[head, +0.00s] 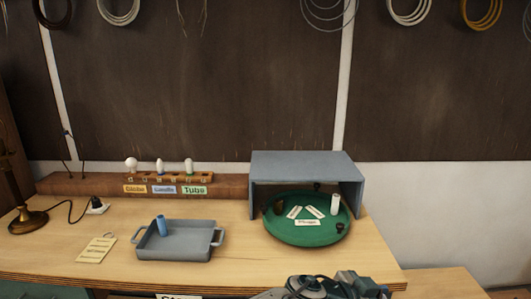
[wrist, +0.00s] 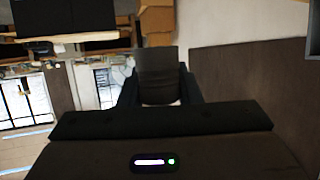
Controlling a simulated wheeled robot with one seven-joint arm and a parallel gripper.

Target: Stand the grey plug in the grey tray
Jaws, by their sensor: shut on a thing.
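The grey tray (head: 190,254) sits on the bench, left of centre in the head view, with a handle at each end. A blue cylinder (head: 162,226) stands in its left part. My gripper (wrist: 158,90) is shut on a dark grey thing (wrist: 156,62), which looks like the grey plug; its shape is dim in the wrist view. In the head view part of my arm shows at the bottom edge, in front of the bench and right of the tray; the held thing cannot be made out there.
A green round tray (head: 308,238) with dark and white plugs and labels stands partly under a grey open-fronted box (head: 305,163). A bulb rack (head: 160,178) is behind. A brass lamp (head: 27,218), cord and paper tag (head: 96,249) lie left. The grey tray's right part is clear.

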